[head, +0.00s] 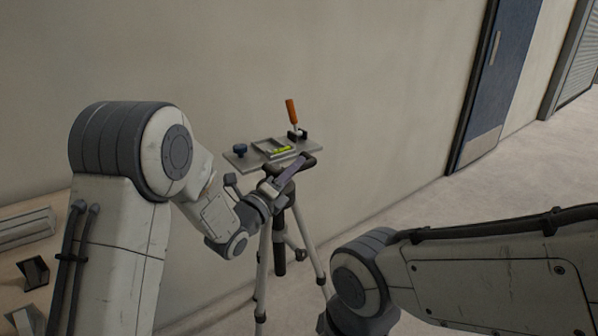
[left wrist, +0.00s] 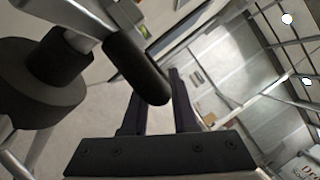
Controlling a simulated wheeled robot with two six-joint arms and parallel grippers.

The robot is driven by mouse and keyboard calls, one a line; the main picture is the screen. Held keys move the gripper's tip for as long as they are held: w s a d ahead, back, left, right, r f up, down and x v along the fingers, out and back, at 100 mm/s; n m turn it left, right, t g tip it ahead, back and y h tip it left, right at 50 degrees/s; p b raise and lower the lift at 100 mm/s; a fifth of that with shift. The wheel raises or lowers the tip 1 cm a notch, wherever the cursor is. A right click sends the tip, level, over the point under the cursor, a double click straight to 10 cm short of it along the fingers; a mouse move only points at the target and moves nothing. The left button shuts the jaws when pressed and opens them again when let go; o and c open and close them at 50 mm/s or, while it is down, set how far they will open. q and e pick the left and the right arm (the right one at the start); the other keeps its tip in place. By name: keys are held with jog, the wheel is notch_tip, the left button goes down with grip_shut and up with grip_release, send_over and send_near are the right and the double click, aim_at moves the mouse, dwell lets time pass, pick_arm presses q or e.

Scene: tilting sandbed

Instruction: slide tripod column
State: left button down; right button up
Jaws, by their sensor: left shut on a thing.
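The tripod stands on the floor by the wall, its light legs (head: 309,245) spread. A dark central column (head: 279,258) hangs between them. My left gripper (head: 300,164) is at the right side below the plate, shut on a black handle (head: 309,160). In the left wrist view the black handle (left wrist: 137,66) lies at the ends of my dark fingers, next to a round dark tripod part (left wrist: 45,85). My right gripper is out of view.
A wall (head: 350,60) is close behind the tripod. A wooden surface with a small black object (head: 33,271) is at lower left. A blue door (head: 495,80) stands at right, with open floor (head: 400,205) before it.

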pick_arm(q)
jog(key=shift+f, duration=0.2)
jog(key=c, duration=0.7)
grip_release()
jog(key=shift+a, duration=0.1)
jog(key=shift+r, duration=0.1)
jog(key=b+v, duration=0.1)
jog(key=v, duration=0.9)
jog(key=shift+s+a, duration=0.1)
jog(key=shift+s, duration=0.1)
